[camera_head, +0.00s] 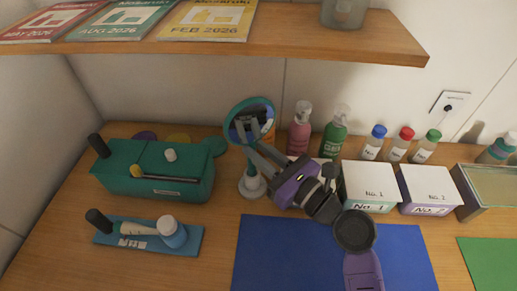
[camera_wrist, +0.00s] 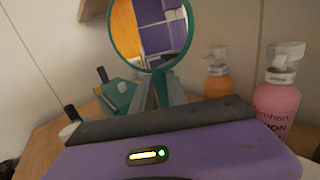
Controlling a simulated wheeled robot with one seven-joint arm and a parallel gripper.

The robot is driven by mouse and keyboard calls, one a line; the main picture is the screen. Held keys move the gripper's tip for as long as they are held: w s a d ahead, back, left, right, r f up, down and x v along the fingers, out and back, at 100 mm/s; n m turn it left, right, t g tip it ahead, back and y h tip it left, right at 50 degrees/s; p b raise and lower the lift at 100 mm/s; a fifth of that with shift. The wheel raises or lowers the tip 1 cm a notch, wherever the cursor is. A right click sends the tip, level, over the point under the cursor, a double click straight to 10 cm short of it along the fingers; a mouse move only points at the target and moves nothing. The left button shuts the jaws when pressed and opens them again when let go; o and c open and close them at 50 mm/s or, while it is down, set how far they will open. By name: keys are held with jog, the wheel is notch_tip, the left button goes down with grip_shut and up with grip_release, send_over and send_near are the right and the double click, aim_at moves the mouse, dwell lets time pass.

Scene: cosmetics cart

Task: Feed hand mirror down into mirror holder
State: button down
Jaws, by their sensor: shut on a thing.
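The hand mirror (camera_head: 262,105) has a round teal frame and stands about upright in the head view. It also shows in the wrist view (camera_wrist: 152,30), its glass reflecting orange and purple. My gripper (camera_head: 246,140) is shut on the mirror's handle just below the frame; the grey fingers flank the handle in the wrist view (camera_wrist: 159,88). The pale mirror holder (camera_head: 252,187) stands on the table directly below the handle. The handle's lower end meets the holder's top in the head view; how deep it sits inside, I cannot tell. The wrist view hides the holder behind my gripper body.
A green box (camera_head: 150,180) stands left of the holder, and a blue tray (camera_head: 187,240) lies in front of it. Pink (camera_head: 299,130) and green (camera_head: 336,133) pump bottles stand behind my arm. A shelf (camera_head: 330,35) with calendars overhangs the back. The blue mat (camera_head: 285,262) is mostly clear.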

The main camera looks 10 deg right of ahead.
jog(key=shift+f+b, duration=1.25)
jog(key=shift+f, duration=0.85)
dwell(0.4)
jog(key=c, duration=1.2)
grip_release()
jog(key=shift+c, duration=0.2)
jog(key=b+v, duration=0.1)
jog(key=v, duration=0.6)
jog(key=shift+s+d, duration=0.2)
jog(key=shift+s, duration=0.15)
